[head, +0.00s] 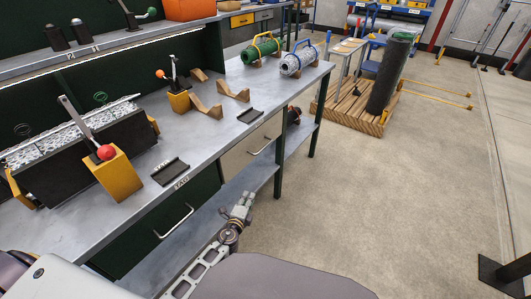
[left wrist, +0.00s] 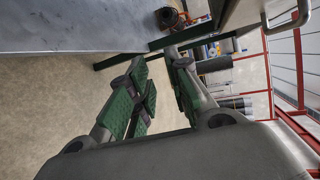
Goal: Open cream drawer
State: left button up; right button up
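The cream drawer (head: 240,158) is in the workbench front, right of the green drawer, and looks closed. Its metal bar handle (head: 262,146) is on its front. In the left wrist view the handle (left wrist: 290,18) shows at the top right corner. My left gripper (head: 245,203) is in front of the bench, below and apart from the cream drawer's handle. In the left wrist view its two green-padded fingers (left wrist: 160,80) are spread with nothing between them. My right gripper is in neither view.
The green drawer (head: 155,215) with its own handle is to the left. The bench top (head: 220,122) overhangs the drawers and bears several fixtures. A lower shelf (head: 252,182) runs under the cream drawer. The floor (head: 370,200) to the right is clear.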

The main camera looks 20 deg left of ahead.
aim_at(265, 146)
pick_arm(q)
notch_tip(265, 146, up, 14)
jog(key=w+d+m+t+h+b, duration=0.1)
jog(key=w+d+m+t+b, duration=0.1)
jog(key=m+t+b, duration=0.3)
jog(key=shift+w+d+m+b, duration=0.4)
jog(key=shift+w+m+b, duration=0.1)
jog(key=shift+b, duration=1.45)
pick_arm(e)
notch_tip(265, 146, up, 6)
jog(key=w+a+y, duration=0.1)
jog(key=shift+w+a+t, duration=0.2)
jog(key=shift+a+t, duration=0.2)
pick_arm(q)
jog(key=shift+w, duration=0.1)
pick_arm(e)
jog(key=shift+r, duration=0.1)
